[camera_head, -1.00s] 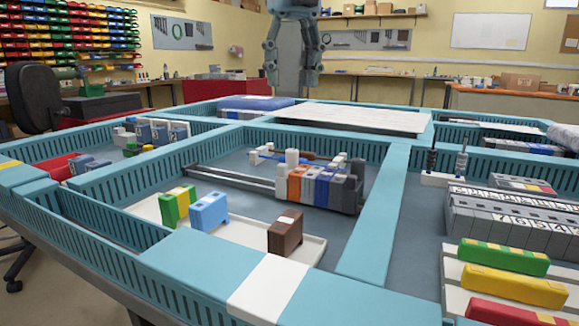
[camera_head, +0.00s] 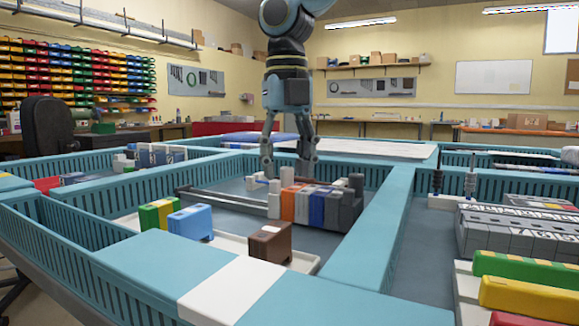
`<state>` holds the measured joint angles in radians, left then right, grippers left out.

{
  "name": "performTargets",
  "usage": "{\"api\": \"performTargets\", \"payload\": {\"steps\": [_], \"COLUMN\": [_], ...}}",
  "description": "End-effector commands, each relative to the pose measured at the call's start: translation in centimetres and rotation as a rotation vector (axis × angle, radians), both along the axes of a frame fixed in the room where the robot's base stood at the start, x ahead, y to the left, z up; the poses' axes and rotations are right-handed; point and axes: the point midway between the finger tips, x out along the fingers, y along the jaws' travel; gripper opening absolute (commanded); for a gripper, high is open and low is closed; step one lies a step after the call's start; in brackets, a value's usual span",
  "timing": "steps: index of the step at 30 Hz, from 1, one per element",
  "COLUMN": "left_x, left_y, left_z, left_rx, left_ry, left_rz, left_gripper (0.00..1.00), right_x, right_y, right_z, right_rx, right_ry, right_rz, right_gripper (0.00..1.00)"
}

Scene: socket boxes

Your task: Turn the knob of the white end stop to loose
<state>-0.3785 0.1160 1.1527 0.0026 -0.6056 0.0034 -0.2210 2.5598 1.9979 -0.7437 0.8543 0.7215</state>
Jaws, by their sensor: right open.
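The white end stop (camera_head: 274,204) stands at the left end of a row of terminal blocks on a rail, in the middle compartment of the blue box. White upright parts rise just behind it, and I cannot tell clearly which one is its knob or how it is turned. My right gripper (camera_head: 286,170) points down with its two fingers spread apart, behind and above the left part of the row. It looks empty. My left gripper is not in view.
The row holds orange, white, blue and grey blocks (camera_head: 316,206). A white tray (camera_head: 225,243) in front holds green-yellow, blue and brown (camera_head: 270,241) blocks. Blue divider walls (camera_head: 372,226) surround the compartment. Grey blocks (camera_head: 515,232) stand at the right.

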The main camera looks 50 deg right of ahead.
Motion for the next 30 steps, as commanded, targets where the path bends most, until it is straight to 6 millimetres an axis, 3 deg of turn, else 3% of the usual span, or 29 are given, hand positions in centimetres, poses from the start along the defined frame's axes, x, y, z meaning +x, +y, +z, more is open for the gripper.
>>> {"api": "performTargets", "payload": {"steps": [6,16,28,30], "left_x": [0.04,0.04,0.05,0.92], "left_y": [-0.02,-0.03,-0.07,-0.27], "left_z": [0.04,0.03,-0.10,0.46], "left_rx": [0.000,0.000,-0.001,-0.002], "left_ry": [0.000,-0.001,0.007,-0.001], "left_rz": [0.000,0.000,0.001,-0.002], "left_gripper": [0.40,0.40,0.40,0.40], "right_x": [0.00,0.02,0.05,0.06], "right_y": [0.00,-0.01,-0.02,-0.03], "right_z": [0.02,0.03,-0.04,-0.09], "right_rx": [0.000,0.000,0.000,0.000], "right_ry": [0.000,-0.001,-0.001,-0.001], "right_rz": [0.000,0.000,0.039,0.067], "right_gripper": [0.44,0.01,0.00,0.00]}}
